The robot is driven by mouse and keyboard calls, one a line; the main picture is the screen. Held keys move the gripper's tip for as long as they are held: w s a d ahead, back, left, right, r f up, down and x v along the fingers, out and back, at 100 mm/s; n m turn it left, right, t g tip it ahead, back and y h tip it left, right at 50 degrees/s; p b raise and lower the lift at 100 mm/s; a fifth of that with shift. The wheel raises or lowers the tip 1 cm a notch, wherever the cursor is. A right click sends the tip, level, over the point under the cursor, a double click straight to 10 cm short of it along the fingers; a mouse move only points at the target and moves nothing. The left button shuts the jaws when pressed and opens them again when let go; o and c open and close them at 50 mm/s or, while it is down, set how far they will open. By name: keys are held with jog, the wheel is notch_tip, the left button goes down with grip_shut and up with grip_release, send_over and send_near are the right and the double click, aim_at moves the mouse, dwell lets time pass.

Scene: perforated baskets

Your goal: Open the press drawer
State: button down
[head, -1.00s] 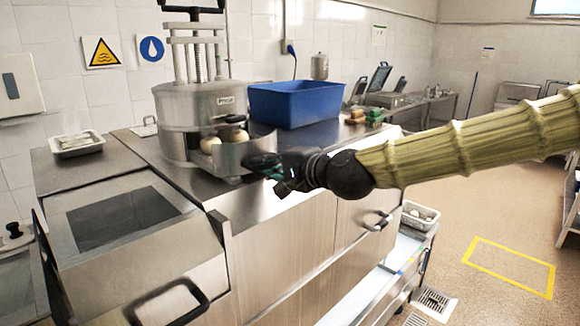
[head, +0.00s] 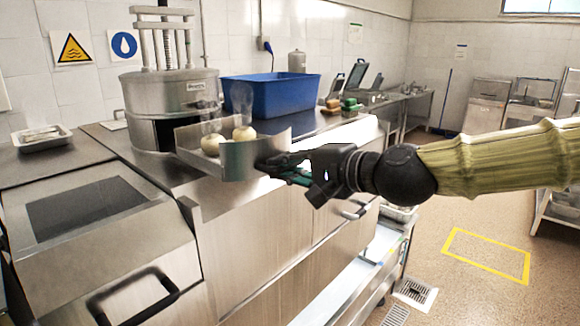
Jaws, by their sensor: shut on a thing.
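The press (head: 170,95) is a round steel drum with a screw frame on top, standing on the steel counter. Its drawer (head: 240,160) is pulled out toward the right and front, and a dark opening shows in the drum behind it. Two pale round pieces (head: 243,133) sit in the drawer with faint steam above them. My gripper (head: 278,166) is at the drawer's front right end, its fingers shut there. The handle itself is hidden by the fingers.
A blue bin (head: 270,95) stands behind the drawer on the counter. A small tray (head: 42,138) lies at left. Sponges (head: 350,105) sit farther right. The floor at right is open.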

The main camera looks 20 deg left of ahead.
jog(key=shift+f, duration=0.15)
jog(key=c, duration=1.8)
grip_release()
jog(key=shift+c, duration=0.2)
jog(key=o, duration=0.3)
jog(key=shift+s+d, duration=0.1)
jog(key=shift+d, duration=0.05)
jog(key=shift+o, duration=0.3)
jog(key=shift+d, duration=0.15)
jog(key=shift+a, duration=0.2)
jog(key=v, duration=1.2)
